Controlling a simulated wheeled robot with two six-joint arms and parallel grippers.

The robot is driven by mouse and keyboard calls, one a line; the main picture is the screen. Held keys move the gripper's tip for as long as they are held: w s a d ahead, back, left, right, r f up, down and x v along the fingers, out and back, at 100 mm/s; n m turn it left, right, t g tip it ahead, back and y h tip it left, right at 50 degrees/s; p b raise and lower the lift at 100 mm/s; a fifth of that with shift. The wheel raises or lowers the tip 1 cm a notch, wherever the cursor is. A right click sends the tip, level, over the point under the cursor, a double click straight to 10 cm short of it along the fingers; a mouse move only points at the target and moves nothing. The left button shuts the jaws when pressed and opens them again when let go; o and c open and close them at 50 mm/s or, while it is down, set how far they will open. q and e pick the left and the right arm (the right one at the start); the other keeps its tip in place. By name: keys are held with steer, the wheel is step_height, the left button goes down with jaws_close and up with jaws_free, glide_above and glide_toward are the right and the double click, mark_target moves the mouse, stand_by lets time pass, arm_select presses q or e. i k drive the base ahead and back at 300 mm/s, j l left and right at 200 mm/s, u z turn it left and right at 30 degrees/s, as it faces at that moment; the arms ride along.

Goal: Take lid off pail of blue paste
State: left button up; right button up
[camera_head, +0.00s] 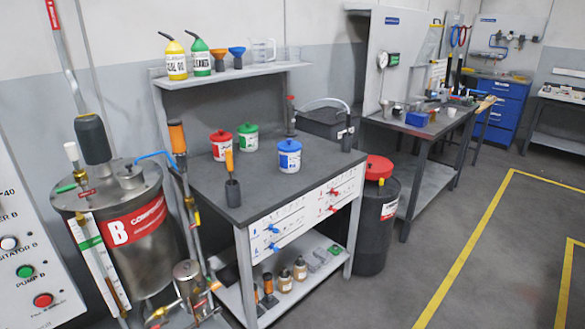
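A small white pail with a blue label (289,162) stands upright on the dark workbench, right of its middle. Its blue lid (290,145) is on top. A pail with a red lid (220,135) and a pail with a green lid (248,129) stand further back and to the left on the same bench. Neither of my grippers shows in the head view.
The dark workbench (262,190) has free room around the blue pail. An orange-handled tool in a dark holder (232,188) stands near its front left. A steel tank (135,225) stands left of the bench. A black drum with a red lid (378,168) stands right.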

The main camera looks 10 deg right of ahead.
mark_target(290, 145)
steer(key=u, duration=0.25)
steer(key=i+l+u, duration=0.2)
steer(key=u, duration=0.15)
steer(key=i+l+u, duration=0.15)
steer(key=l+u, duration=0.15)
steer(key=i+l+u, duration=0.1)
steer(key=l+u, duration=0.25)
